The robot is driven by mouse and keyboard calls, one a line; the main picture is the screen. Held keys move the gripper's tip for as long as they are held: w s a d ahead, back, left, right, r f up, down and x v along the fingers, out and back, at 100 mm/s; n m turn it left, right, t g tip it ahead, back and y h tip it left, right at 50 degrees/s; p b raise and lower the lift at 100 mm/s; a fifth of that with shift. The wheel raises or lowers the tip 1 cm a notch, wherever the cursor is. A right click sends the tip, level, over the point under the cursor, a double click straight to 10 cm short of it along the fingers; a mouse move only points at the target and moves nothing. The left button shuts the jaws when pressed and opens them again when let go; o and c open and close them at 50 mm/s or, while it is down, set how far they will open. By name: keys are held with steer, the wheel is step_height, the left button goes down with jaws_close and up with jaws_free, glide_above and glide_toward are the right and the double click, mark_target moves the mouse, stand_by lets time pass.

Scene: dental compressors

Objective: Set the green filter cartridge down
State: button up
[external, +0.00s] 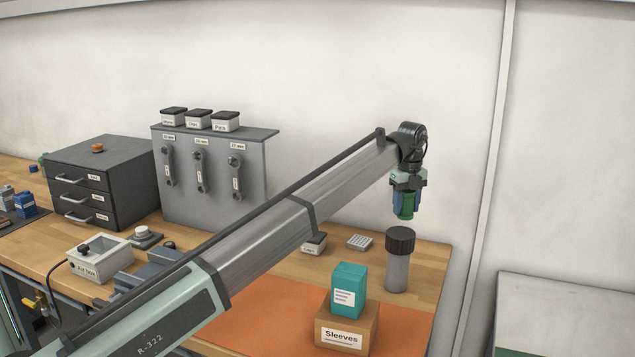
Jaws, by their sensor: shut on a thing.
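The green filter cartridge (406,206) hangs upright in my gripper (407,192) in the external view. The cylinder stands upright on the wooden bench (428,270). I cannot tell from this one view whether the cartridge is directly over the cap or behind it.
A teal box (349,289) sits on the Sleeves carton (346,327), on an orange mat (270,333). A small white grid tray (360,242) lies left of the cylinder. A grey panel with wrenches (210,175) and a dark drawer unit (102,185) stand farther left.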

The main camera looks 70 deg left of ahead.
steer(key=s+a+r+n, duration=0.1)
steer(key=s+a+r, duration=0.1)
steer(key=s, duration=1.6)
steer(key=s+d+f, duration=0.2)
steer(key=s+d, duration=0.2)
steer(key=s, duration=0.5)
steer(key=s+d+f, duration=0.2)
steer(key=s+d, duration=0.2)
steer(key=s, duration=0.5)
steer(key=shift+s+d+f, duration=0.1)
steer(key=shift+d+f, duration=0.05)
steer(key=shift+f, duration=4.65)
steer(key=shift+f, duration=0.15)
steer(key=o, duration=1)
steer(key=shift+o, duration=0.2)
step_height(320, 180, up, 12)
steer(key=shift+r, duration=0.2)
